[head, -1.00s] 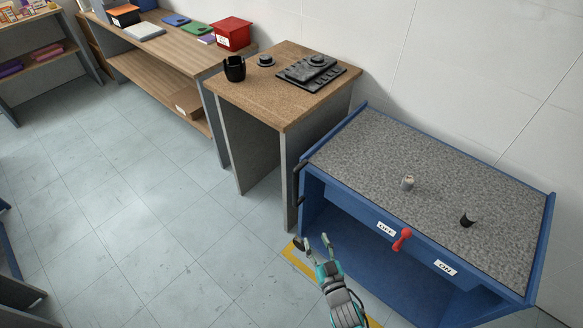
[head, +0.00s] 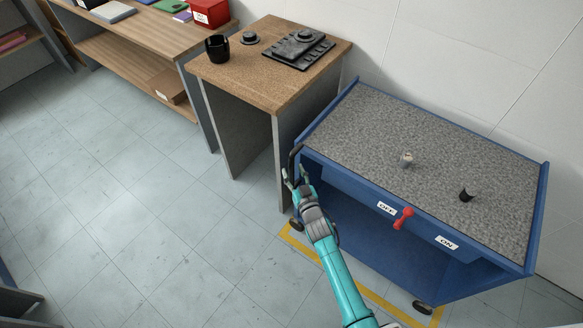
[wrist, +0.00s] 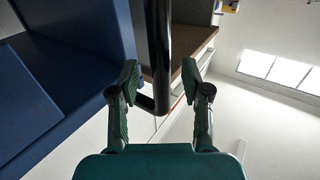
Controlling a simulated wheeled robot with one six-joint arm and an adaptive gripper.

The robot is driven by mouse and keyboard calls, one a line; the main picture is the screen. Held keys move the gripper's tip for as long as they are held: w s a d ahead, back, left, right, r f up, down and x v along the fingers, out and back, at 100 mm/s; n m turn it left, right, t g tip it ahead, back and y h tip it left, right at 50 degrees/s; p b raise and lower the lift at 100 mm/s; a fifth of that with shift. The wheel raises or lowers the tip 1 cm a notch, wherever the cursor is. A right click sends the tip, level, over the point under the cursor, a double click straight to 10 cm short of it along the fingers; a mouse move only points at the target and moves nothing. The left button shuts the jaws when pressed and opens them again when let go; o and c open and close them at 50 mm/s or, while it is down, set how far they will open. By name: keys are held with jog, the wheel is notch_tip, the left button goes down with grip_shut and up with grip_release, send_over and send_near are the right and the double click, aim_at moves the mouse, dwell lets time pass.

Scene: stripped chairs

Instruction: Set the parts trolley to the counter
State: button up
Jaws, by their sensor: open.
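The parts trolley (head: 424,131) is blue with a grey speckled top and stands at the right, a little apart from or close to the counter; the gap is hard to judge. The counter (head: 258,87) has a brown top and grey side panels, left of the trolley. A black handle bar (head: 295,160) is on the trolley's left end. My gripper (head: 293,178) is at this handle. In the wrist view, the black handle (wrist: 158,50) runs between the two spread fingers of my gripper (wrist: 162,85), which are not closed on it.
A red lever (head: 403,218) between OFF and ON labels is on the trolley's front. A grey cylinder (head: 406,160) and a black piece (head: 465,195) stand on its top. Yellow floor tape (head: 374,296) runs below it. The floor at left is clear.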

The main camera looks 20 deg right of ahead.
jog(key=shift+w, duration=1.2)
grip_shut()
